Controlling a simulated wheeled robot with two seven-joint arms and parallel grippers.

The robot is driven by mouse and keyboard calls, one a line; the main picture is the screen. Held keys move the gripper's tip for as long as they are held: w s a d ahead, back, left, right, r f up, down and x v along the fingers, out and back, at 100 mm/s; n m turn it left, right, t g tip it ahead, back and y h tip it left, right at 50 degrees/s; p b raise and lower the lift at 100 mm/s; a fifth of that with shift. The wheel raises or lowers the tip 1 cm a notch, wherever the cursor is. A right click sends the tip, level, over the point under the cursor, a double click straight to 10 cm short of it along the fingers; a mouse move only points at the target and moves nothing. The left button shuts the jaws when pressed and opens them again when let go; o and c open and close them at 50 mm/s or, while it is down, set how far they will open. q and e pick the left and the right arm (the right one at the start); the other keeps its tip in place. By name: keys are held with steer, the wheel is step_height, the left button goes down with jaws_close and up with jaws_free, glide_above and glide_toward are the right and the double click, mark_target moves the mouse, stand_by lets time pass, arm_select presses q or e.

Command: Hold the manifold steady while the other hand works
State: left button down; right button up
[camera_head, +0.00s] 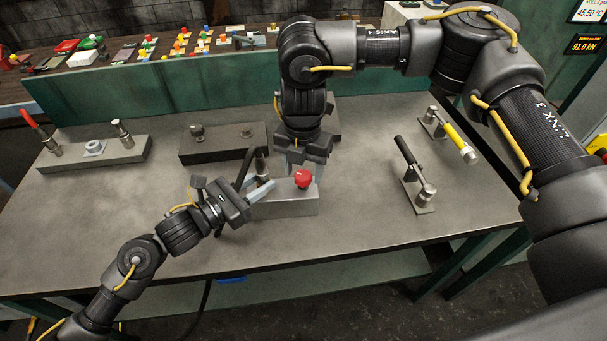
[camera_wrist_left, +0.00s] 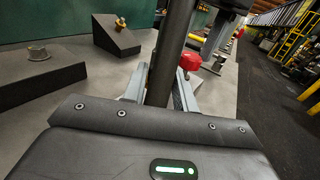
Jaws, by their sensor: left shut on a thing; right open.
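The manifold (camera_head: 285,207) looks like a grey block on the bench, with a red knob (camera_head: 303,179) on top and a dark rod-like handle (camera_head: 246,168) at its left end. My left gripper (camera_head: 262,191) is shut at that left end. In the left wrist view the dark handle (camera_wrist_left: 172,50) rises between its fingers (camera_wrist_left: 158,92), with the red knob (camera_wrist_left: 190,61) just beyond. The exact contact is partly hidden. My right gripper (camera_head: 304,170) is open, pointing down above the block, close to the red knob. I cannot tell whether it touches the knob.
A block with a red-handled lever (camera_head: 95,153) sits at the left of the bench. A dark block (camera_head: 222,142) stands behind. A black-handled fixture (camera_head: 417,188) and a yellow-handled one (camera_head: 455,140) stand at the right. The bench front (camera_head: 350,235) is clear.

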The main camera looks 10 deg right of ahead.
steer(key=shift+r, duration=2.05)
arm_select(q)
steer(key=c, duration=1)
jaws_free()
steer(key=shift+s+a, duration=0.1)
steer(key=v, duration=1.2)
arm_select(e)
steer(key=shift+s+d, duration=0.1)
